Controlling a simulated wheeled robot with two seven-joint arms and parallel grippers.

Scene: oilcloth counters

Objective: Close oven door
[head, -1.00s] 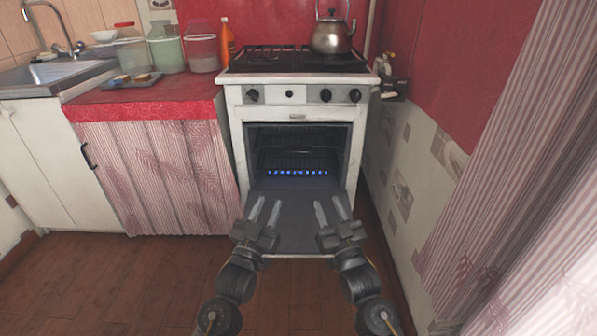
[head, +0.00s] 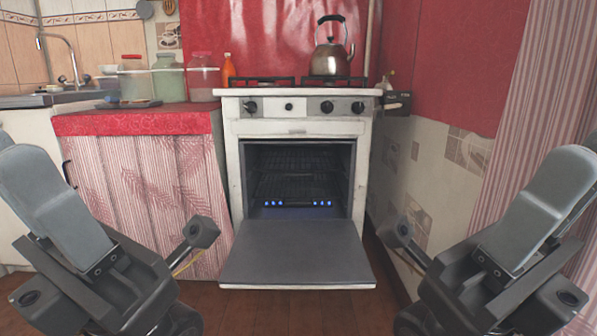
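The oven door (head: 297,254) is a dark grey panel with a pale front edge, folded down and fully open in front of the white oven (head: 232,168). The cavity behind it shows wire racks (head: 290,186) and a row of blue flames (head: 300,204) at the bottom. My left gripper (head: 14,156) is raised close to the camera at the left edge. My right gripper (head: 578,156) mirrors it at the right edge. Both are apart from the door, one on each side. One broad finger shows clearly on each; the second is mostly hidden, so the finger gap cannot be judged.
A kettle (head: 331,58) stands on the stove top. A red counter (head: 135,122) with jars (head: 168,80) and a striped curtain (head: 150,185) adjoins the oven on the left. A tiled wall (head: 430,180) is close on the right. Brown floor shows below the door.

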